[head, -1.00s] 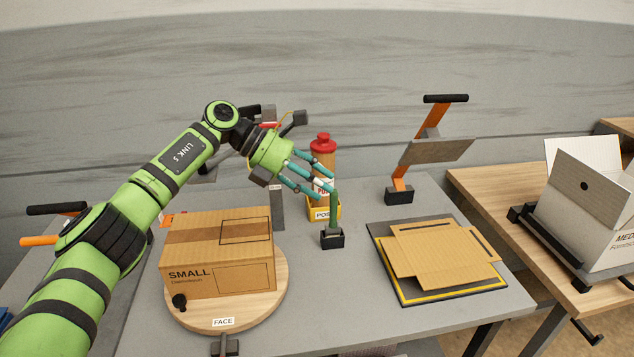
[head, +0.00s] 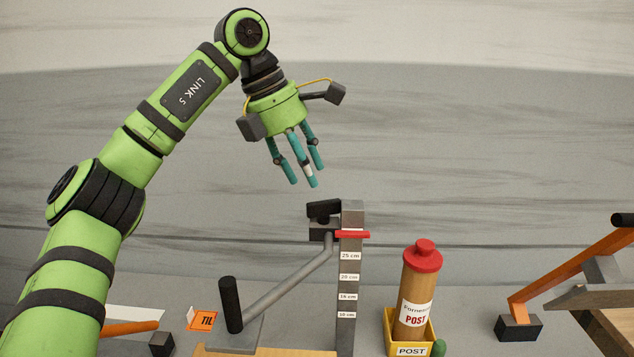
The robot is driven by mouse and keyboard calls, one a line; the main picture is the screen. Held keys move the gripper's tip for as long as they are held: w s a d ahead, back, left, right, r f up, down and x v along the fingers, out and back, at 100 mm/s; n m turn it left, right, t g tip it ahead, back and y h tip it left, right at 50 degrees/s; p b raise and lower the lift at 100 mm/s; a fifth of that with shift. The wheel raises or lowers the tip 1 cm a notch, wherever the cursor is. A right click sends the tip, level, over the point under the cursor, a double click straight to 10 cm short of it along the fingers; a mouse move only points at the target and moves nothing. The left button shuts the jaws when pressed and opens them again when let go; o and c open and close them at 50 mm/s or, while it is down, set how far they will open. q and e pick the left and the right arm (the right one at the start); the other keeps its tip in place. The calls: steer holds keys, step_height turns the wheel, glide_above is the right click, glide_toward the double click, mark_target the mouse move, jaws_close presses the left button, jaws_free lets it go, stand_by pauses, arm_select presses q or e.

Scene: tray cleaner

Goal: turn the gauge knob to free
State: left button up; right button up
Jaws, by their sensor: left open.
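The gauge is a grey post (head: 346,290) with height labels in cm and a red marker (head: 352,234) near its top. A dark knob-like block (head: 323,209) sits at the top left of the post. I cannot read any setting on it. A grey bar (head: 290,278) slopes down from there to an upright black handle (head: 230,305). My left gripper (head: 308,178) is open and empty, its teal fingers pointing down. In the picture it is just above and slightly left of the knob, apart from it. My right gripper is not in view.
A brown tube with a red cap (head: 418,290) stands in a yellow POST holder (head: 411,350) to the right. An orange-armed lever (head: 570,265) stands at far right. An orange TIL tag (head: 203,320) is at lower left. The space around the gripper is clear.

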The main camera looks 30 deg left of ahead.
mark_target(319, 201)
arm_select(q)
steer(key=f, duration=0.1)
steer(key=d+f+p, duration=0.1)
steer(key=f, duration=0.1)
steer(key=shift+d, duration=0.1)
steer(key=f, duration=0.1)
steer(key=w+f, duration=0.1)
steer(key=shift+w+f+p, duration=0.3)
steer(key=shift+f+p, duration=0.05)
steer(key=shift+p, duration=0.05)
steer(key=shift+d+f, duration=0.1)
steer(key=shift+f, duration=0.05)
steer(key=shift+s+d, duration=0.1)
jaws_close()
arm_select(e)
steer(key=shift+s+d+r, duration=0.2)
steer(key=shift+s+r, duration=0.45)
